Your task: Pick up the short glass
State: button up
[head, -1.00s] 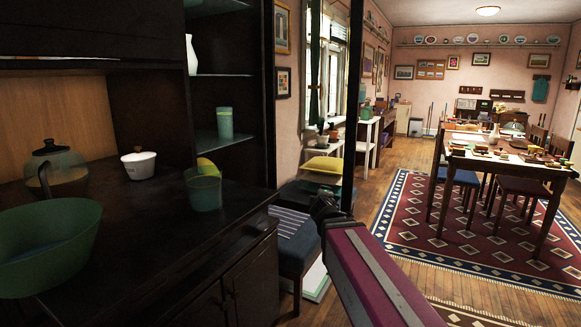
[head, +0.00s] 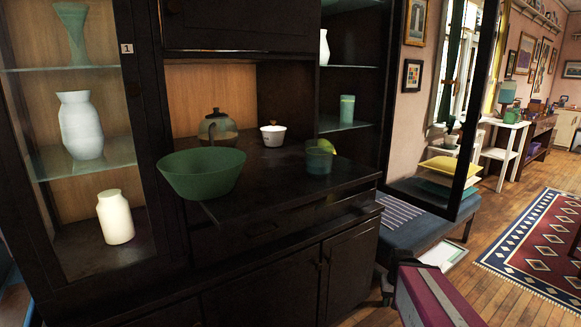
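The short glass (head: 318,161) is a greenish, see-through tumbler. It stands upright on the dark cabinet's counter (head: 275,185), near its right end, with a yellow-green round thing (head: 328,146) partly behind it. My arm shows as a maroon and grey link at the bottom right of the head view, beyond the cabinet's right side. A dark part of it shows near the bench. My gripper's fingers cannot be made out. Nothing hides the front of the glass.
A green bowl (head: 201,173) sits at the counter's left front edge, with a teapot (head: 217,127) and a white lidded pot (head: 273,134) behind. A green canister (head: 347,108) stands on the glass shelf above. A cushioned bench (head: 420,228) is right of the cabinet.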

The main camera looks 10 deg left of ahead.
aim_at(318, 154)
jog(key=i+l+u, duration=0.1)
jog(key=u, duration=1.75)
jog(key=i+l+u, duration=0.1)
jog(key=l, duration=0.45)
jog(key=l+u, duration=0.1)
jog(key=l, duration=0.45)
jog(key=k+l+u, duration=0.1)
jog(key=l, duration=0.25)
jog(key=k+l, duration=0.2)
jog(key=l+u, duration=0.05)
jog(key=l, duration=0.05)
